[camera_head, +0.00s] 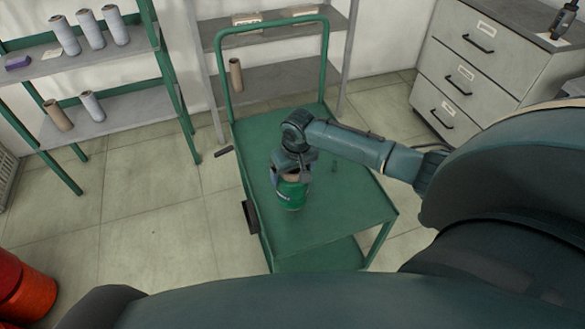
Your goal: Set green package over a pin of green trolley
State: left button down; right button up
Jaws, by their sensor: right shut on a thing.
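The green trolley (330,222) stands in the middle of the camera_head view, with a raised handle at its far end. My right arm reaches over it from the right. My right gripper (292,171) is shut on the green package (292,194), which it holds from above over the trolley top. I cannot tell whether the package touches the top. A small dark green pin (334,166) shows on the trolley top just right of the gripper. Any pin under the package is hidden. My left gripper is not in view.
A green-framed rack (110,120) with several spools stands at the left. A grey shelf (270,88) stands behind the trolley, and a drawer cabinet (485,65) at the upper right. A red drum (22,290) is at the lower left. The tiled floor left of the trolley is clear.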

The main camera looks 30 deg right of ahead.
jog(key=shift+f, duration=0.9)
jog(key=shift+f+b, duration=0.1)
jog(key=shift+b, duration=0.2)
jog(key=shift+f+b, duration=0.55)
jog(key=shift+f, duration=0.5)
jog(key=o, duration=1.4)
jog(key=shift+c, duration=0.2)
